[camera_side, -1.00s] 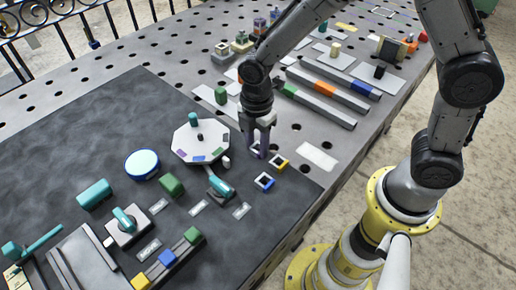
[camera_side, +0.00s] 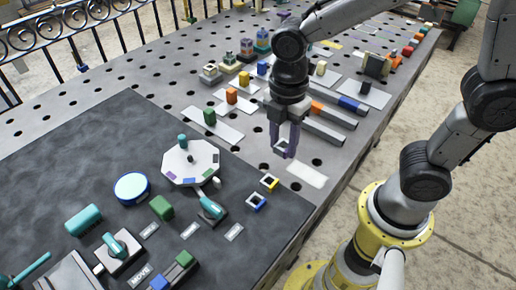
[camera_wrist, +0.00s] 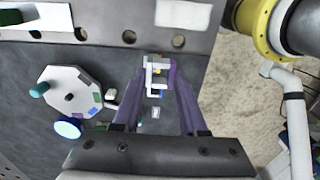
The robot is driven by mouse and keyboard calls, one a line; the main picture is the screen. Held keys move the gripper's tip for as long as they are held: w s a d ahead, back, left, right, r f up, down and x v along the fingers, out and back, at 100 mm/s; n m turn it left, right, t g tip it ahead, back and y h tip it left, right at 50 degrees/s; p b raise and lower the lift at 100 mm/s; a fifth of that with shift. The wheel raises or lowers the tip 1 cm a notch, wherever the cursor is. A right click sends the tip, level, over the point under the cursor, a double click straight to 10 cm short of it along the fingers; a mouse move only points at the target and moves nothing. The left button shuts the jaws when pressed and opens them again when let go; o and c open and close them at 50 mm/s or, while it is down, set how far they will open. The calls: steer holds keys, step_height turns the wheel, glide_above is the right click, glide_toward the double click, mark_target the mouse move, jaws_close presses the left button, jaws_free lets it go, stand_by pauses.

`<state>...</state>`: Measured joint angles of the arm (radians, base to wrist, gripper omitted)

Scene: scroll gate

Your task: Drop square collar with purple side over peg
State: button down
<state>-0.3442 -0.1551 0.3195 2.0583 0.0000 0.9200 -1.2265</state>
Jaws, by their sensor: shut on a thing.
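My gripper (camera_side: 286,153) is shut on a small square collar (camera_side: 281,145), a pale open frame, and holds it above the table. In the wrist view the collar (camera_wrist: 152,76) is between the fingertips of my gripper (camera_wrist: 157,75), with a purple patch at its right that I cannot separate clearly from the purple-grey finger. A white octagonal plate (camera_side: 178,174) with coloured edge patches lies left of the gripper and carries a short dark peg (camera_side: 190,159) and a teal knob. Other upright posts include a black one (camera_side: 364,87) on a white plate; which is the task's peg is unclear.
A yellow-sided collar (camera_side: 270,183) and a blue-sided collar (camera_side: 256,202) lie on the dark mat (camera_side: 70,150). A teal-handled lever (camera_side: 211,208) is nearby. Grey rails (camera_side: 320,130) and coloured blocks lie behind the gripper. A blank white plate (camera_side: 307,174) is at its right.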

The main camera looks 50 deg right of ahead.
steer(key=s+d+r, duration=0.2)
steer(key=s+r, duration=0.1)
steer(key=s, duration=0.2)
steer(key=w+a+r+n, duration=0.1)
steer(key=w+a+r, duration=0.25)
steer(key=w, duration=0.35)
steer(key=n, duration=0.2)
glide_above(189, 157)
step_height(189, 157, down, 6)
steer(key=shift+w, duration=0.1)
steer(key=shift+f, duration=2.5)
steer(key=shift+f, duration=1.3)
